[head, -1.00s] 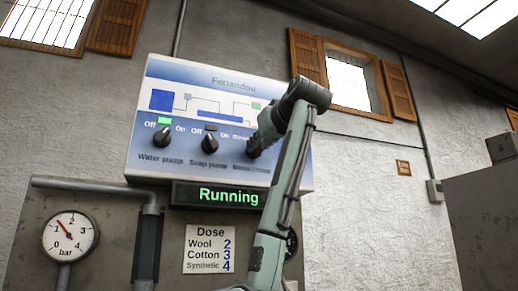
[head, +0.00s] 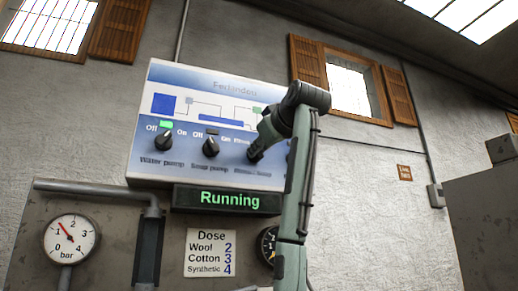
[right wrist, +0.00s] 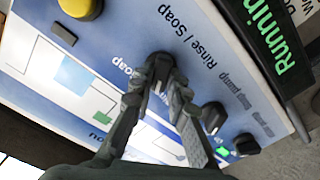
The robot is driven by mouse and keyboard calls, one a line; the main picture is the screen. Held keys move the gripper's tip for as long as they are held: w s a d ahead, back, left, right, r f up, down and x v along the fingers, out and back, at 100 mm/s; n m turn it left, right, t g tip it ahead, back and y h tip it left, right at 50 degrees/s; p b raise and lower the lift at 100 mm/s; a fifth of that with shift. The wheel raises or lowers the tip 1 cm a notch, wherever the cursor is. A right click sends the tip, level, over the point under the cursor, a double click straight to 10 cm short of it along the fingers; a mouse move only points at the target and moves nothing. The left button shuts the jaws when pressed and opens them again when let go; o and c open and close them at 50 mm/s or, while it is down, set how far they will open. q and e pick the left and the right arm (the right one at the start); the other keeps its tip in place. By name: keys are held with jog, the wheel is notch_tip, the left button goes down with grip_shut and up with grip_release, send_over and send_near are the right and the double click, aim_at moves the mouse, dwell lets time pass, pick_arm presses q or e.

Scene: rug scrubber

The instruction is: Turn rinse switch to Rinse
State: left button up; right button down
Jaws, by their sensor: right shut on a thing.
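The rinse switch (right wrist: 160,67) is a dark rotary knob on the control panel, beside the printed label "Rinse / Soap" in the right wrist view. My right gripper (right wrist: 162,80) has its fingers on both sides of this knob and is shut on it. My left gripper is not in view.
The Soap pump knob (head: 211,146) and Water pump knob (head: 162,139) sit left of my gripper. A green lamp (head: 166,124) glows above the Water pump knob. A display (head: 229,200) below reads "Running". A yellow knob (right wrist: 80,8) shows in the right wrist view.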

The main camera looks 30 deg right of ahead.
jog(key=c, duration=1.5)
grip_release()
jog(key=shift+s, duration=0.15)
jog(key=v, duration=1.2)
jog(key=shift+a, duration=0.1)
